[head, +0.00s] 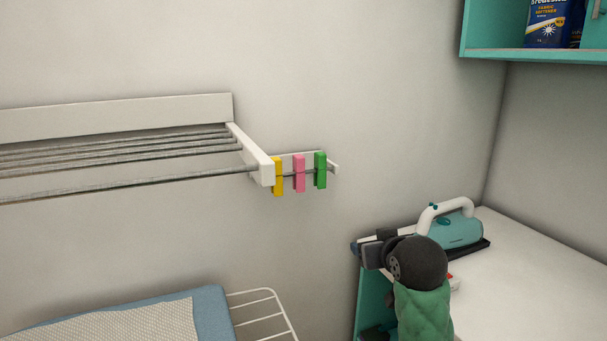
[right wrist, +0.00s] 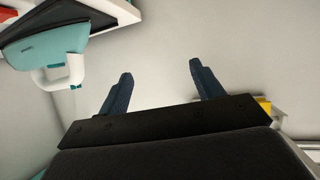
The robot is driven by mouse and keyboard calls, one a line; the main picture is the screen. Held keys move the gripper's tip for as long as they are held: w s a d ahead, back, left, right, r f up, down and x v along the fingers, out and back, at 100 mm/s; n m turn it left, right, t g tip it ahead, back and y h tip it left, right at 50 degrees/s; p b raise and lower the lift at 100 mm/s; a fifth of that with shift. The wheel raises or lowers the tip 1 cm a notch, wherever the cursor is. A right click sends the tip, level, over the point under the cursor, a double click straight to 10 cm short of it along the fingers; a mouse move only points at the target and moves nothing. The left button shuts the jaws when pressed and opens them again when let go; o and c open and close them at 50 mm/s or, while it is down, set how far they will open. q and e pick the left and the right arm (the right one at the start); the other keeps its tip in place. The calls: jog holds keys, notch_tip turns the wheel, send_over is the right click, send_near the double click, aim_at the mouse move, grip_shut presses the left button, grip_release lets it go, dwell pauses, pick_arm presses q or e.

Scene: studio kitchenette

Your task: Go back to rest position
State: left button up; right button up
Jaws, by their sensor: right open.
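My right gripper (right wrist: 160,72) is open in the right wrist view, with its two dark fingers apart and only bare wall between them. In the head view my right arm rises from the bottom right, and the right gripper (head: 359,248) is a dark shape beside the counter, in front of the wall. My left gripper is not in view.
A teal iron (head: 458,229) stands on the white counter (head: 540,285), close behind my right arm. Yellow (head: 278,176), pink (head: 299,173) and green (head: 320,170) clothespins hang on the wall rack's (head: 262,165) short side rail. An ironing board (head: 212,312) is lower left.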

jog(key=s+a+f+g+p, duration=0.15)
jog(key=s+f+g, duration=0.25)
jog(key=s+f, duration=1.05)
jog(key=s+f+g+p, duration=0.2)
jog(key=s+f+g, duration=0.2)
jog(key=s+f, duration=1.1)
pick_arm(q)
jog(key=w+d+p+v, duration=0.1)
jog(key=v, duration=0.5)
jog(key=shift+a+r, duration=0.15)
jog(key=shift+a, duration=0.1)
pick_arm(e)
jog(key=s+f+g, duration=0.2)
jog(key=s+f, duration=0.6)
jog(key=s, duration=0.1)
jog(key=shift+f+g, duration=0.3)
jog(key=shift+f, duration=0.1)
